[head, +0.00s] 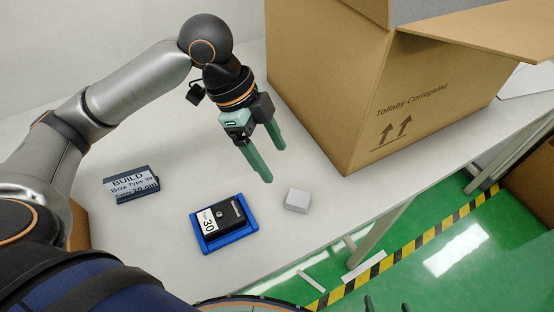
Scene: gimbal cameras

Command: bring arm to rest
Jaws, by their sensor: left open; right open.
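My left arm (135,85) reaches in from the left, bent, and its wrist points down over the white table. The rest of my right arm is hidden.
A large open cardboard box (340,100) stands at the back right of the table (150,235). A blue tray (206,247) holds a black "30" item (228,215). Green floor (455,245) shows at right.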

